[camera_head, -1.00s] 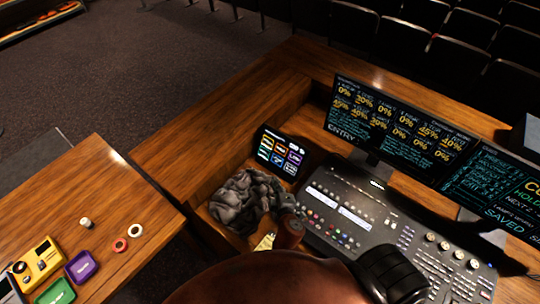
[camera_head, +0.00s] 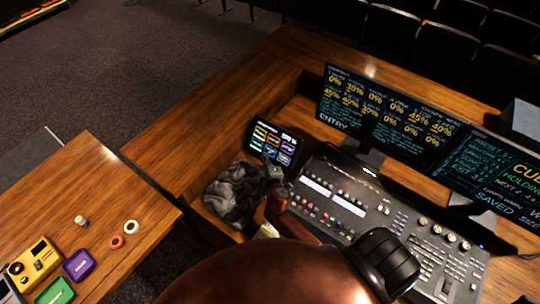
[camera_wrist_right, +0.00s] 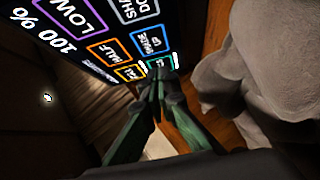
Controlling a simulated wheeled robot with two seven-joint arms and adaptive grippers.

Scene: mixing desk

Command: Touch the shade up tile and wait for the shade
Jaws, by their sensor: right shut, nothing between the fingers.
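The shade up tile (camera_wrist_right: 151,42) is a blue-outlined box on the tilted dark tablet (camera_head: 262,132). In the wrist view it lies just beyond my fingertips, between the shade down tile (camera_wrist_right: 140,12) and a green-edged tile (camera_wrist_right: 160,66). My right gripper (camera_wrist_right: 156,80) is shut and empty, its tips over the screen's near edge by the green-edged tile. I cannot tell whether they touch the glass. In the head view the right gripper (camera_head: 268,164) covers the tablet's lower part. The tablet reads 100 % in the wrist view. My left gripper is not in view.
A crumpled grey cloth (camera_head: 228,204) lies left of my right gripper. The mixing console (camera_head: 345,190) and two monitors (camera_head: 385,108) stand to the right. A side table (camera_head: 105,200) holds a yellow device (camera_head: 33,262), small boxes and rings. Dark seats are behind.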

